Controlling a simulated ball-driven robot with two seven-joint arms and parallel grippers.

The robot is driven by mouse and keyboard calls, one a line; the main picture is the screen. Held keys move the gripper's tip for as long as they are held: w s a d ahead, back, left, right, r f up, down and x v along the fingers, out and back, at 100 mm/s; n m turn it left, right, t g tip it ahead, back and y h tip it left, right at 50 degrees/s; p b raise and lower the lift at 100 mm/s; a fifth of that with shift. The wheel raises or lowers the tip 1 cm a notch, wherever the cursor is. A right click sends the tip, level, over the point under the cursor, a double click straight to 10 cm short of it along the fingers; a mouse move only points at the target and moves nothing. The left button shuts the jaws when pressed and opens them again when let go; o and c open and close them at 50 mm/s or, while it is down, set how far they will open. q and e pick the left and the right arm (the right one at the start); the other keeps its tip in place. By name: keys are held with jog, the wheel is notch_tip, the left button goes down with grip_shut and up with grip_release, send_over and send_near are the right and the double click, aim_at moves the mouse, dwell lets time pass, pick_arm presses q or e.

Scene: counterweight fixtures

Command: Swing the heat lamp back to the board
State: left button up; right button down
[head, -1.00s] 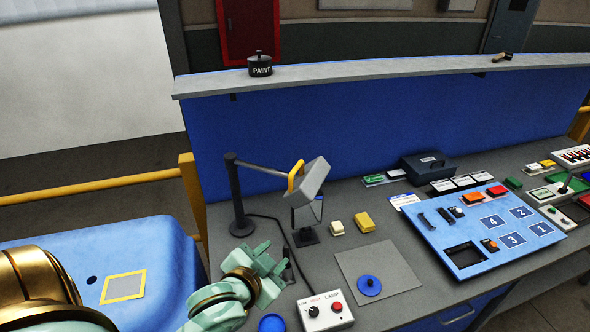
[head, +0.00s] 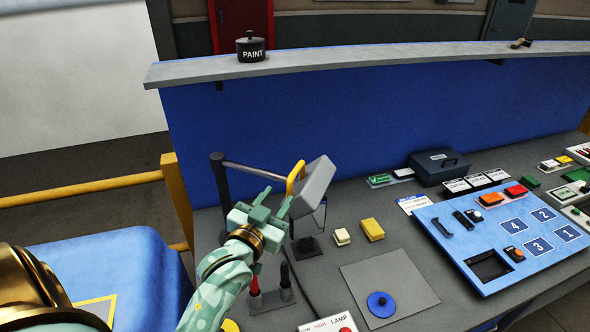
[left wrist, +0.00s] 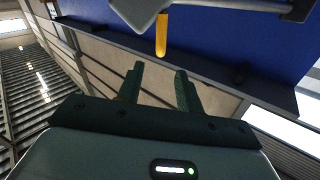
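The heat lamp has a grey head (head: 317,182) with a yellow handle (head: 295,178), on a dark jointed arm and post (head: 219,184) at the left of the bench. The blue board (head: 500,235), with numbered squares and small parts, lies well to the lamp's right. My left gripper (head: 277,200) is open and empty, just below and left of the yellow handle, apart from it. In the left wrist view its two fingers (left wrist: 159,82) are spread, with the handle (left wrist: 161,35) ahead of the gap. My right gripper is not in view.
A grey plate (head: 405,270) with a blue disc lies at front centre. A cream block (head: 342,236) and a yellow block (head: 372,229) stand right of the lamp. A lamp control box (head: 328,326) is at the front edge. A paint pot (head: 250,47) sits on the ledge.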

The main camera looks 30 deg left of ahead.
aim_at(292, 177)
pick_arm(q)
jog(key=w, duration=0.3)
jog(key=w+a, duration=0.1)
jog(key=w, duration=0.3)
jog(key=w+a+p, duration=0.1)
jog(key=w, duration=0.3)
jog(key=shift+w+f, duration=0.1)
jog(key=shift+w, duration=0.05)
grip_shut()
